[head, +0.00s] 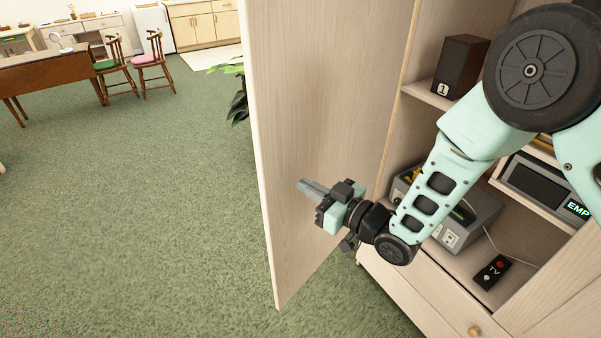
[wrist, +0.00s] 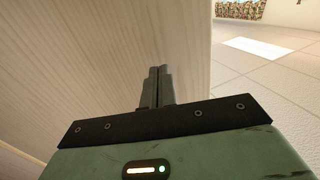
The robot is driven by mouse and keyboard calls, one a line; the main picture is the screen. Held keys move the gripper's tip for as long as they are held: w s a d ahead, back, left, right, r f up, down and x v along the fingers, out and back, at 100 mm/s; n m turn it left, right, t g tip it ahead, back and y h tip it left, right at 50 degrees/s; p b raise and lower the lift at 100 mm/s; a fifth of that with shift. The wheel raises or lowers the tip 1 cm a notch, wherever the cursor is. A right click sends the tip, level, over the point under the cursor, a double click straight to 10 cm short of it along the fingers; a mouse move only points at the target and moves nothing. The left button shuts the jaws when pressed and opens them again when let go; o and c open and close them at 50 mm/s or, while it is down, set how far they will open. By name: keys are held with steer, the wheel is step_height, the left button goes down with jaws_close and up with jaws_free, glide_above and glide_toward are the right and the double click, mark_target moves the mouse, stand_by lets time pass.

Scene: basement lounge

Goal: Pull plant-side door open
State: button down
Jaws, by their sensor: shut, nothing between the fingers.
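The plant-side door (head: 315,120) is a tall pale wood panel. It stands swung well out from the cabinet (head: 410,70), with its inner face towards me. My gripper (head: 304,185) is shut and empty, in front of the inner face of the door. I cannot tell whether the fingers touch it. In the wrist view the shut fingers (wrist: 156,85) point along the door panel (wrist: 90,60), near its edge. The door's handle is not in view. Leaves of the plant (head: 239,98) show behind the door's outer edge.
Inside the cabinet are a dark speaker box (head: 460,66), a grey device (head: 465,225), a TV remote (head: 491,271) and a small screen (head: 540,184). A drawer with a knob (head: 474,330) is below. Green carpet (head: 150,230) at left is clear; a table (head: 45,70) and chairs stand far back.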

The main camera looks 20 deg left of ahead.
steer(key=shift+p+x, duration=0.45)
steer(key=shift+x, duration=0.7)
steer(key=shift+a, duration=0.15)
